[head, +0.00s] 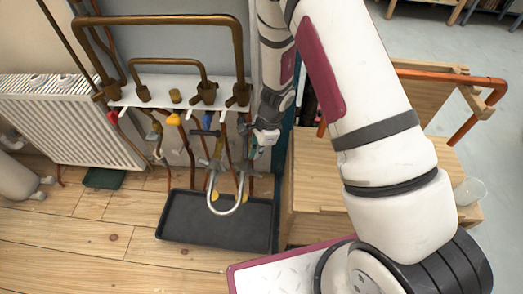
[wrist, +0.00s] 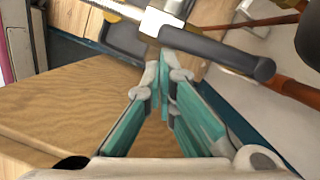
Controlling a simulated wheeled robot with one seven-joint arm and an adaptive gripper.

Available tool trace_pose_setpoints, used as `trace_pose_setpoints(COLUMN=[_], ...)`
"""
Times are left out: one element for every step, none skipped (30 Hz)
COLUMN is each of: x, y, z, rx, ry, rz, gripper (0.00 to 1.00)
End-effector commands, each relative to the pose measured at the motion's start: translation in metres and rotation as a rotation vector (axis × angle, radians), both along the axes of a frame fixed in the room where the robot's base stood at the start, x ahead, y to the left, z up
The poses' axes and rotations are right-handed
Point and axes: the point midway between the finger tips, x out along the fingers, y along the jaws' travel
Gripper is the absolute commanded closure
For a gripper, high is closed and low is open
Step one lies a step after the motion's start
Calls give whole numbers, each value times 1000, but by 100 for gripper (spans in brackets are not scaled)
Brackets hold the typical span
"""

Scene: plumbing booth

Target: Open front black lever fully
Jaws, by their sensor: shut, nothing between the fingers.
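The front black lever (head: 205,133) shows in the head view as a dark bar below the pipe shelf, among the hanging pipes. In the wrist view a long black lever (wrist: 225,53) crosses the top of the picture, running from a pale metal fitting (wrist: 160,20) to a rounded end at the right. My gripper (wrist: 164,78) has its teal fingers together, with nothing between them. The fingertips are just below the lever in the picture; I cannot tell whether they touch it. In the head view my gripper is small and partly hidden by my arm.
Copper pipes (head: 165,20) and small coloured handles sit above. A curved chrome spout (head: 227,211) hangs over a black tray (head: 180,230) on the wooden floor. A wooden box (head: 308,175) stands right of the tray. A white radiator (head: 70,125) is at the left.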

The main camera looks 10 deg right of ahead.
Motion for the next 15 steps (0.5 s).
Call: trace_pose_setpoints(x=[-1, -1, -1, -1, -1, -1, -1, -1, -1, -1, -1, -1, -1, -1, -1], y=[2, 3, 4, 5, 6, 6, 7, 7, 8, 8, 8, 8, 8, 8, 8], z=[0, 0, 0, 0, 0, 0, 0, 0, 0, 0, 0, 0, 0, 0, 0], rx=[1, 1, 0, 0, 1, 1, 1, 1, 1, 1, 1, 0, 0, 0, 0], ry=[1, 1, 0, 0, 0, 0, 0, 0, 0, 1, 0, 0, 1, 1, 1], rz=[-21, -33, -46, -56, -63, -71, -75, -79, -83, -85, -88, -89, -89, -89, -89], gripper=[100, 100, 100, 100, 100, 100, 100, 100, 100, 100, 100, 100, 100, 100, 100])
